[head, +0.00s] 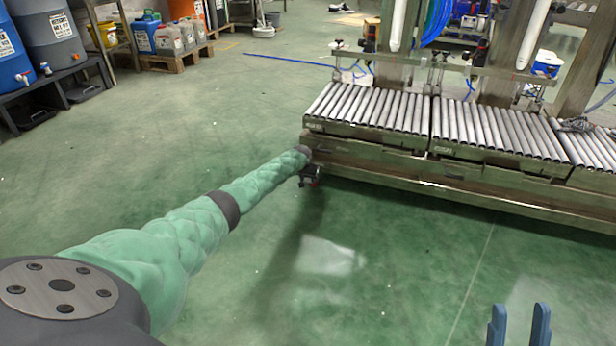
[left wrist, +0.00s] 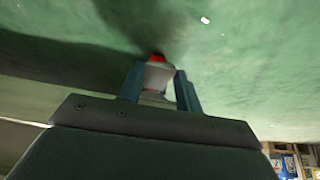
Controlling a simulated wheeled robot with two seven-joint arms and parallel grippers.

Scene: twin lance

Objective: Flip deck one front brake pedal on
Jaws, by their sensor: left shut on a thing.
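My left arm reaches across the head view to the near left corner of the roller deck (head: 368,140). My left gripper (head: 312,180) is at the deck's lower left corner, small and partly hidden by my arm's end. In the left wrist view, my left gripper's blue fingers (left wrist: 160,85) are closed on a pale grey piece with a red end, which seems to be the brake pedal (left wrist: 157,75). I cannot tell from this whether the pedal is up or down. My right gripper (head: 518,325) is at the bottom right, its two fingers apart with nothing between them.
More roller deck sections (head: 490,125) continue to the right, with posts and blue hoses (head: 437,22) behind. Blue and grey drums (head: 50,35) on a stand and jugs on a pallet (head: 172,55) are at the back left. The green floor in front is clear.

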